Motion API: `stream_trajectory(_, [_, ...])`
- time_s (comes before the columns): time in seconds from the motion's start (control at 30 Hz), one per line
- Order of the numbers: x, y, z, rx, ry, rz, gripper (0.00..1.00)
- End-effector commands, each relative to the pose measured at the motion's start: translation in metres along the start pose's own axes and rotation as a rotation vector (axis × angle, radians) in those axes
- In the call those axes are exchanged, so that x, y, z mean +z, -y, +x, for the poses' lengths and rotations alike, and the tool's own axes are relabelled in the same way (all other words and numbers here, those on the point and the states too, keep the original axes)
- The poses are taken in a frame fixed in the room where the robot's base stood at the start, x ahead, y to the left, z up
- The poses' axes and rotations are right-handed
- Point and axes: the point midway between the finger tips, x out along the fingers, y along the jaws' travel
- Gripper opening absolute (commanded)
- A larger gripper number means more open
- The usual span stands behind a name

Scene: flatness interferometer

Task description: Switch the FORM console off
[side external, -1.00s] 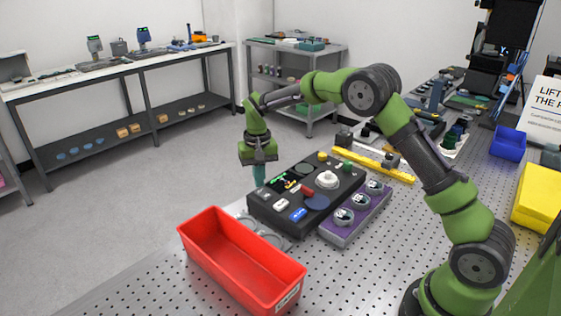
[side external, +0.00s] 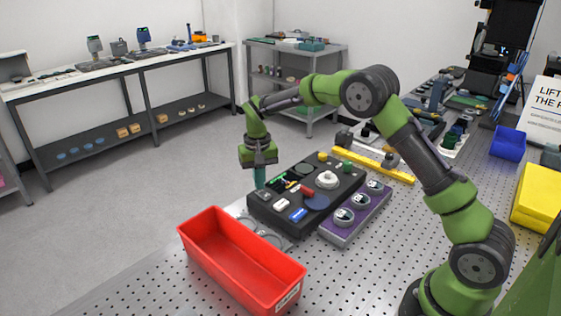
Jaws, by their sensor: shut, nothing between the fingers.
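A black console (side external: 283,221) with a small green-lit screen (side external: 278,181), several buttons, a red part and a white round knob (side external: 327,180) lies on the perforated table. Its lettering is too small to read, so I cannot tell whether it says FORM. My gripper (side external: 260,185) is shut and empty, pointing down at the console's far left corner, close to the screen. I cannot tell whether the fingertips touch the console. The power switch cannot be made out with certainty.
A red bin (side external: 208,258) stands in front of the console. A purple box with round dials (side external: 345,236) sits at its right. A yellow bar (side external: 395,172) lies behind. A blue bin (side external: 507,143) and yellow block (side external: 538,197) are at the right.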

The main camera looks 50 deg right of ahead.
Motion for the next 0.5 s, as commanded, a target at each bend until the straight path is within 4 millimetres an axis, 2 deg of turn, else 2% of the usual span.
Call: stream_trajectory(0.5, [0.0003, 0.0000, 0.0080, 0.000, 0.001, 0.000, 0.00])
